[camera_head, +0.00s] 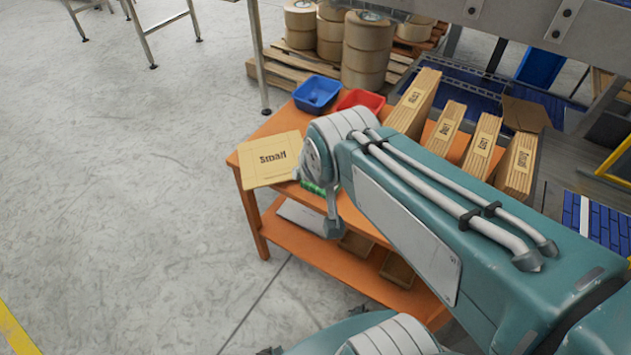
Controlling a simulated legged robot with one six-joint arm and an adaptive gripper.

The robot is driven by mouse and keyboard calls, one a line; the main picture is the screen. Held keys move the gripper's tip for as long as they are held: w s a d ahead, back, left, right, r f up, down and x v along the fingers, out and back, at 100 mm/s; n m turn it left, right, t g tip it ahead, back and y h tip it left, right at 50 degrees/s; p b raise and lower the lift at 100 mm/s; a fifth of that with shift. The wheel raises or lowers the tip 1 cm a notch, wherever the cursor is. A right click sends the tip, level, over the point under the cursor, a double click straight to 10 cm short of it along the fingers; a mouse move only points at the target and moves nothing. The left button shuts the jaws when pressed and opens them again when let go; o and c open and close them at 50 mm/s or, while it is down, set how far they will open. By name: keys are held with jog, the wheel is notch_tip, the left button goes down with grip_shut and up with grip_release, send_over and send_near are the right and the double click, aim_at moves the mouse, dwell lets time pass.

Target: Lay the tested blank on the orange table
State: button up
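A flat tan blank marked "Small" (268,158) is at the left end of the orange table (270,125). It looks flat on or just above the top, with its lower left corner at the table's edge; I cannot tell whether it touches. My teal arm reaches from the lower right over the table, and its wrist end is just right of the blank. My gripper's fingers are hidden by the arm, so I cannot see whether they touch the blank. Several other blanks stand in upright stacks, including one (414,101) on the right.
A blue bin (316,93) and a red bin (361,101) stand at the table's back edge. A small green item (313,187) shows beside my wrist. A lower orange shelf (325,262) holds boxes. Tape rolls (365,50) stand on pallets behind. Floor at left is clear.

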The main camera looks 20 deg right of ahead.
jog(key=s+a+r+n+g, duration=0.1)
jog(key=s, duration=0.6)
jog(key=shift+n, duration=0.4)
jog(key=shift+r, duration=0.1)
